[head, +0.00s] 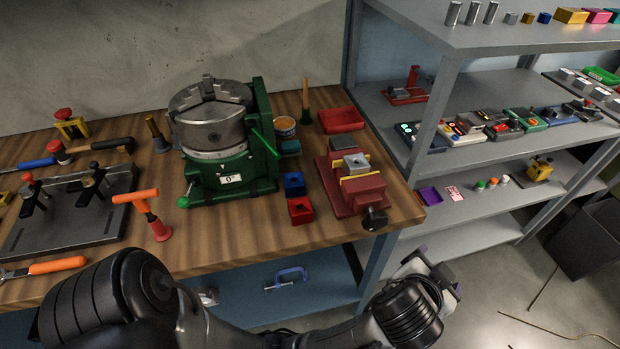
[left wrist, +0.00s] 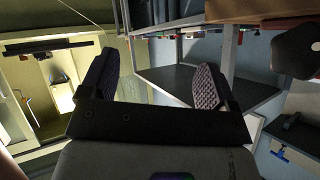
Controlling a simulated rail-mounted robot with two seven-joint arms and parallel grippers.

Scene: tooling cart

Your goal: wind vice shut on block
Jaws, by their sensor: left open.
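The red vice (head: 362,193) stands at the right front of the wooden bench top, with yellow strips along its jaws. A grey metal block (head: 356,162) sits between the jaws; whether both jaws touch it I cannot tell. The vice's black handle knob (head: 375,218) sticks out at the front edge, and a dark knob (left wrist: 296,60) shows at the upper right of the left wrist view. My left gripper (head: 447,272) is low in front of the bench, right of and below the knob, apart from it. In the left wrist view its two fingers (left wrist: 152,85) are spread and empty.
A green rotary table with a chuck (head: 220,150) stands left of the vice. A grey shelf unit (head: 475,150) rises at the right. Open floor lies in front.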

